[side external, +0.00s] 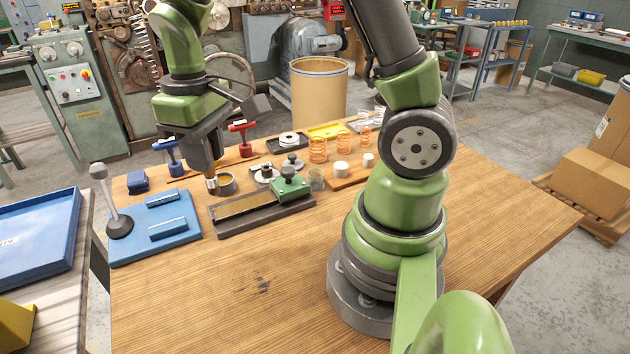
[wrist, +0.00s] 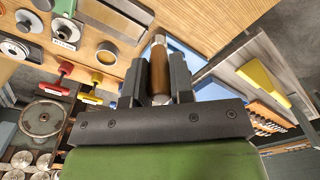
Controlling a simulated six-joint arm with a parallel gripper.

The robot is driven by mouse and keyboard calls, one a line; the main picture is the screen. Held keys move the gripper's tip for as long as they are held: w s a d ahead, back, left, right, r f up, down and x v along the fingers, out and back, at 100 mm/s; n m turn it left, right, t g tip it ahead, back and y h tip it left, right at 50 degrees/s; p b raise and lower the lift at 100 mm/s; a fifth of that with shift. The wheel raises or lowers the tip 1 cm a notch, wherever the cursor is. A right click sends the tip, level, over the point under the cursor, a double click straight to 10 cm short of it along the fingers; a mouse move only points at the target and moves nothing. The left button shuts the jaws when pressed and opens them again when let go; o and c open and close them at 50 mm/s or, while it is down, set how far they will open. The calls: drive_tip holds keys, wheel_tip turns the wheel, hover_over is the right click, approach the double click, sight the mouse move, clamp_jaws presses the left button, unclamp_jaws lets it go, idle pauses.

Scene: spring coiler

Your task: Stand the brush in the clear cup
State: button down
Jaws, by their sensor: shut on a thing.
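My gripper (side external: 209,168) is shut on the brush (wrist: 159,66). In the wrist view the brush's brown handle lies between my two dark fingers (wrist: 160,58), with a pale metal part beyond them. In the side view the brush's lower end (side external: 212,184) points down, close beside a round tin (side external: 226,184); I cannot tell whether it touches the tin or table. The clear cup (side external: 317,179) stands upright on the table to the right, beyond the green block of a slide fixture. I cannot make out the cup in the wrist view.
The long slide fixture (side external: 250,212) with its green block (side external: 291,187) lies between the tin and cup. A blue plate (side external: 157,228) is at left. Blue and red handled tools (side external: 241,140) stand behind. Orange coils (side external: 318,150) are at the back. The table's front is clear.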

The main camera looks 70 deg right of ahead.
drive_tip(key=shift+r, duration=0.1)
drive_tip(key=shift+r, duration=2.45)
drive_tip(key=s+d+f+m, duration=0.2)
drive_tip(key=d, duration=0.5)
drive_tip(key=s+d+f+m, duration=0.1)
drive_tip(key=d+f, duration=0.2)
drive_tip(key=d, duration=0.4)
drive_tip(key=m, duration=0.3)
hover_over(316, 180)
drive_tip(key=d, duration=0.2)
wheel_tip(316, 180, down, 8)
drive_tip(key=shift+w+a+f, duration=0.15)
drive_tip(key=shift+w+a, duration=0.05)
drive_tip(key=shift+w, duration=0.05)
drive_tip(key=shift+f, duration=1.8)
idle(0.7)
